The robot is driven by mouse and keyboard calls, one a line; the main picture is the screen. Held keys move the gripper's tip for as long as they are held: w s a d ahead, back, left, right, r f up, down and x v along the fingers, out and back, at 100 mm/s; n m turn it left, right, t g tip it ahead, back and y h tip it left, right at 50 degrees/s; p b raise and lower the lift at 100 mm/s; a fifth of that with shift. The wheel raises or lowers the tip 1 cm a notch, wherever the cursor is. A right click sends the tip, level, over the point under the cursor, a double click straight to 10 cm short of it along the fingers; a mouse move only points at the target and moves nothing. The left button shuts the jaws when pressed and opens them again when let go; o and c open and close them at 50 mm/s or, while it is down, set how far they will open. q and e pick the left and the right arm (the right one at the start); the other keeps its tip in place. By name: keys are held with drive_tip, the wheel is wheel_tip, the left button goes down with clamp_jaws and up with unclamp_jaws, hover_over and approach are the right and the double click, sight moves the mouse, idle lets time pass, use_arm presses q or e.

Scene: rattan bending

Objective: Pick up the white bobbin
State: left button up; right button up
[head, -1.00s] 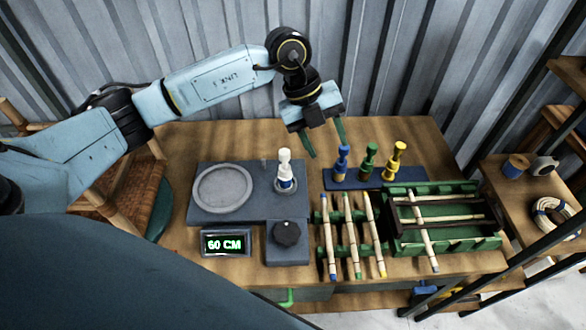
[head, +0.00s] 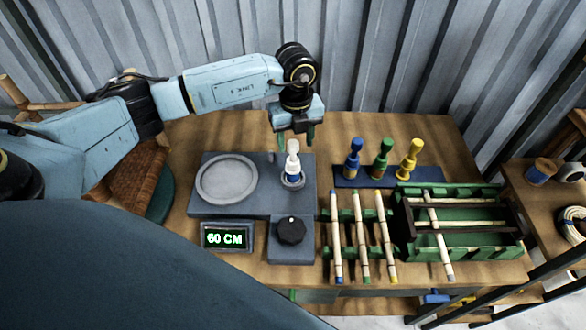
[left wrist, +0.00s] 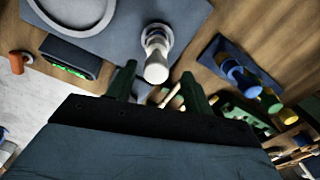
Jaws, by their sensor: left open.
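The white bobbin (head: 293,160) stands upright in a round holder on the grey machine plate (head: 228,211), with a blue band low on its body. In the left wrist view the white bobbin (left wrist: 156,60) lies ahead of my fingers, a little above the gap between them. My left gripper (head: 296,142) is open and empty. In the head view it hangs just behind and above the bobbin's top, with fingers pointing down. In the left wrist view my left gripper (left wrist: 158,84) shows its two green fingers spread apart. My right gripper is not in view.
Blue (head: 353,160), green (head: 381,160) and yellow (head: 410,160) bobbins stand on a dark blue base to the right. Several rattan sticks lie on a green rack and crate (head: 460,240). A display (head: 227,236) reads 60 CM beside a black knob (head: 291,230).

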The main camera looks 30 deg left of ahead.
sight(293, 153)
use_arm(q)
drive_tip(key=f, duration=0.3)
drive_tip(key=shift+s+a+f, duration=0.15)
drive_tip(key=shift+a+f, duration=0.15)
drive_tip(key=shift+f, duration=0.75)
clamp_jaws()
